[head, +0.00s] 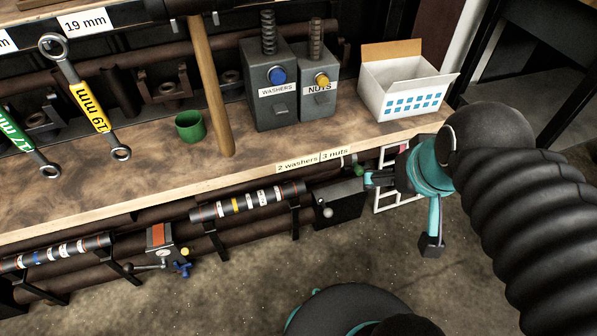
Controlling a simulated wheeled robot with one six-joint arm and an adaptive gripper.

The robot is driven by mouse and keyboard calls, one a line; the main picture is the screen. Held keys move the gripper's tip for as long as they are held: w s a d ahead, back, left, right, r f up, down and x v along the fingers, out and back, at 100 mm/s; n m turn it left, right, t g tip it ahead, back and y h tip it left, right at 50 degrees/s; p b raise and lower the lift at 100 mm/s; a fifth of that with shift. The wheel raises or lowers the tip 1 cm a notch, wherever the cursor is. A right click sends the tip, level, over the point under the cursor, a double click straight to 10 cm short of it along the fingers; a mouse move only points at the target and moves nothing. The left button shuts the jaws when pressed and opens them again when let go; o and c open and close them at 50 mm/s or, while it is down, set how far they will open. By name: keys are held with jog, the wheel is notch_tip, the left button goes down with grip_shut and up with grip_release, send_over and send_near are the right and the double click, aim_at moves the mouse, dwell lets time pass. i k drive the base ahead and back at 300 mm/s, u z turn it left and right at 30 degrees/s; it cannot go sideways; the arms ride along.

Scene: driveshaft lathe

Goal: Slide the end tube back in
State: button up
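A dark tube with coloured and white bands (248,202) lies on brackets just below the bench's front edge, in the middle of the head view. A similar banded tube (60,253) lies at the lower left. I cannot tell which one is the end tube. A dark grey box (339,208) with a light round knob sits near the right end of the middle tube. My gripper (402,211) is at the right of this box. Its teal fingers are spread wide, one toward a small green part (358,170) and one pointing down.
The wooden bench (120,190) carries washer (275,85) and nut dispensers (318,80), a white box (403,88), a green cup (190,126) and two wrenches. A wooden post (210,85) stands on it. A small vise-like clamp (162,248) is below. The floor in front shows free room.

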aim_at(353, 159)
jog(key=u, duration=0.65)
jog(key=k, duration=0.65)
jog(key=z, duration=0.05)
